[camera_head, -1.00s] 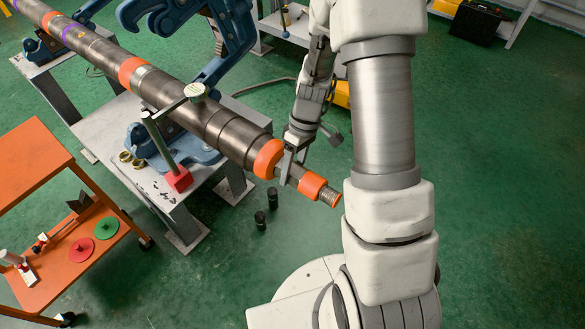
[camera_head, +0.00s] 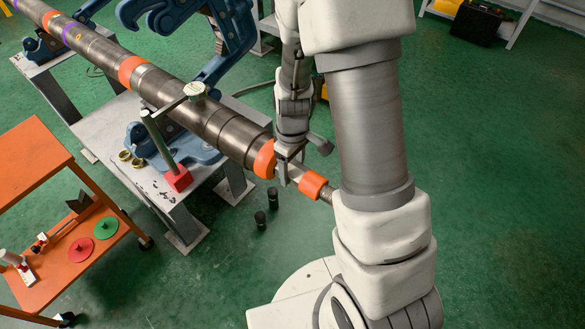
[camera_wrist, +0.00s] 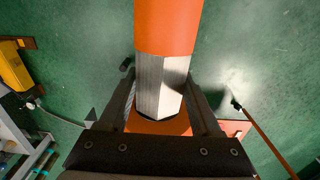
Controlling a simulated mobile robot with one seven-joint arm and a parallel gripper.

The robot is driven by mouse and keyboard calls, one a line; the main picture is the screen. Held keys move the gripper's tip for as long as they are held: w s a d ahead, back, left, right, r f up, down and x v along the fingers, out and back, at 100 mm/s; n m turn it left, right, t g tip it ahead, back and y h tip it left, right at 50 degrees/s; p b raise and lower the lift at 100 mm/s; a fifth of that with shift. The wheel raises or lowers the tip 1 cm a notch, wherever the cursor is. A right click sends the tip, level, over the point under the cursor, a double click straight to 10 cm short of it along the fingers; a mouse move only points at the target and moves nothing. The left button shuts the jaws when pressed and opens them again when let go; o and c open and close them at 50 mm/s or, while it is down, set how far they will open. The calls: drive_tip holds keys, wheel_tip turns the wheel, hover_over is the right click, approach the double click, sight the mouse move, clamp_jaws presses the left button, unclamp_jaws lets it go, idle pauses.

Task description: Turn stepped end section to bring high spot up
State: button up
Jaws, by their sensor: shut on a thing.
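The stepped end section is the narrow right end of a long dark pipe, with an orange collar (camera_head: 265,159), a bare flat-sided part and a second orange band (camera_head: 312,184). Its tip is partly hidden by my arm. My gripper (camera_head: 287,167) is shut on the flat-sided part between the orange bands. In the wrist view, the silver faceted part (camera_wrist: 160,85) lies between my two fingers, with orange above and below it. A dial gauge (camera_head: 195,89) on a post with a red base (camera_head: 179,181) stands at the thicker pipe. Its reading is too small to tell.
A blue vise (camera_head: 185,147) on a grey table (camera_head: 186,201) supports the pipe. An orange cart (camera_head: 30,165) with red and green discs stands at left. Two small black cylinders (camera_head: 266,208) stand on the green floor.

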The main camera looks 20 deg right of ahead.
drive_tip(key=shift+s+a+t+h+p, duration=0.1)
drive_tip(key=shift+t+h+p, duration=0.05)
drive_tip(key=shift+t+h, duration=0.55)
drive_tip(key=shift+a+t+h+p, duration=0.15)
drive_tip(key=shift+t+h, duration=0.35)
drive_tip(key=shift+h, duration=0.4)
drive_tip(key=shift+f+t+h, duration=0.1)
drive_tip(key=shift+t+h, duration=1.1)
drive_tip(key=shift+h, duration=0.5)
drive_tip(key=t+h+b, duration=0.1)
drive_tip(key=t+h, duration=0.1)
drive_tip(key=h, duration=0.1)
drive_tip(key=shift+s+a+f+b, duration=0.1)
drive_tip(key=shift+f+b, duration=0.15)
drive_tip(key=shift+b, duration=0.15)
drive_tip(key=shift+t+h+b, duration=0.9)
drive_tip(key=shift+h+b, duration=0.2)
drive_tip(key=shift+h, duration=0.1)
drive_tip(key=shift+s, duration=0.1)
drive_tip(key=o, duration=1.4)
drive_tip(key=shift+a, duration=0.1)
